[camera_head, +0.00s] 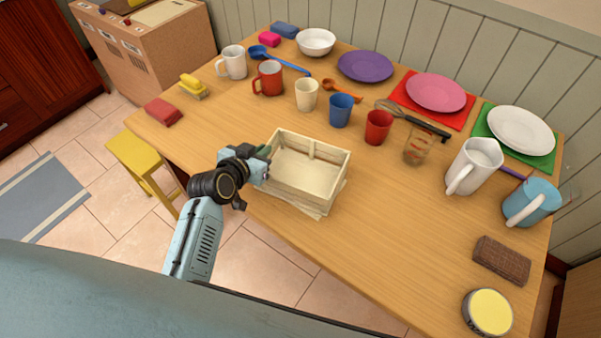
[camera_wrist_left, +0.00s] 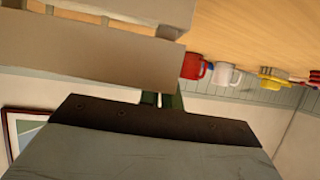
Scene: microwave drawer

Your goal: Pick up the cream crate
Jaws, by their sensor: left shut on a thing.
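The cream crate (camera_head: 306,183) is a slatted, open-topped wooden box near the front edge of the table in the head view. It looks empty and slightly tilted, with a flat pale piece (camera_head: 318,212) showing under its front side. My left gripper (camera_head: 264,161) is shut on the crate's left wall. In the left wrist view the crate's pale slats (camera_wrist_left: 110,57) fill the upper left, and the gripper's fingers (camera_wrist_left: 162,101) meet the slat's edge. My right gripper is not in view.
On the wooden table (camera_head: 400,245), a beige cup (camera_head: 306,95), blue cup (camera_head: 340,110), red cup (camera_head: 378,127) and glass measuring cup (camera_head: 417,151) stand behind the crate. A white pitcher (camera_head: 474,166) stands to the right.

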